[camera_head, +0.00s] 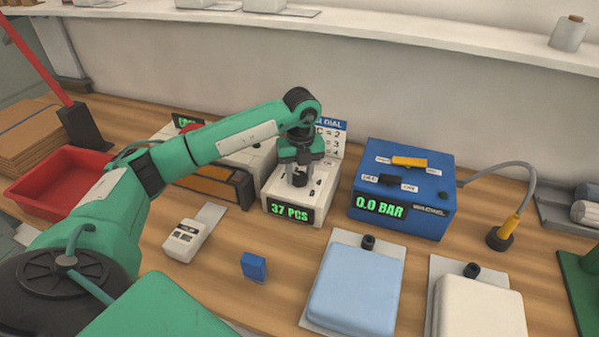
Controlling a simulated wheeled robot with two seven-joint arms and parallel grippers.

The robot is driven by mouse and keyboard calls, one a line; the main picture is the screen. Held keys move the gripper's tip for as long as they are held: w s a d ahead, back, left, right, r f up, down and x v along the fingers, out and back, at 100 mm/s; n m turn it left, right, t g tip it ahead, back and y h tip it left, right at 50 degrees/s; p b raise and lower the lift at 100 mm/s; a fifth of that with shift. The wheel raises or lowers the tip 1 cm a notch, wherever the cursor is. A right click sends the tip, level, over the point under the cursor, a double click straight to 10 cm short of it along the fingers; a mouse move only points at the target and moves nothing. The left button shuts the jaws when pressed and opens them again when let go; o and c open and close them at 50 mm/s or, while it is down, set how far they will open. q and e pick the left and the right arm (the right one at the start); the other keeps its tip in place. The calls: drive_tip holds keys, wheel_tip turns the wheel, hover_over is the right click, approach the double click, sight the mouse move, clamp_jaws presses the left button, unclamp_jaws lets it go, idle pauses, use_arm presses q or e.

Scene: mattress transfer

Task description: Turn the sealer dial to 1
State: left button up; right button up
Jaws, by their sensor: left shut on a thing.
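A white box (273,187) with a green "37 PCS" readout stands at mid-table. My left gripper (300,176) points down over its top, shut on a dark knob (300,181) there. The knob is mostly hidden between the fingers, so its pointer and setting cannot be read. A card (331,139) behind the box carries a "DIAL" heading and lines ending in 2 and 3; my arm covers part of it. Left of the box is a long machine with a dark and orange front (212,184), partly behind my arm. My right gripper is not in view.
A blue box (432,187) reading "0.0 BAR" stands close on the right. In front lie a small blue block (254,266), a white handheld device (186,240), a light blue pad (354,289) and a cream pad (480,310). A red tray (60,186) is far left.

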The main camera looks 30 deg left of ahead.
sight(301, 174)
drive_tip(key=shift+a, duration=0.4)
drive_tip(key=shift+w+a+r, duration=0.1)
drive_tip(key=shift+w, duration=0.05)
use_arm(q)
drive_tip(key=o, duration=1)
drive_tip(key=shift+r, duration=0.4)
wheel_tip(301, 174, up, 13)
drive_tip(key=shift+w+d+b, duration=0.1)
drive_tip(key=shift+w+b, duration=0.05)
drive_tip(key=shift+b, duration=0.25)
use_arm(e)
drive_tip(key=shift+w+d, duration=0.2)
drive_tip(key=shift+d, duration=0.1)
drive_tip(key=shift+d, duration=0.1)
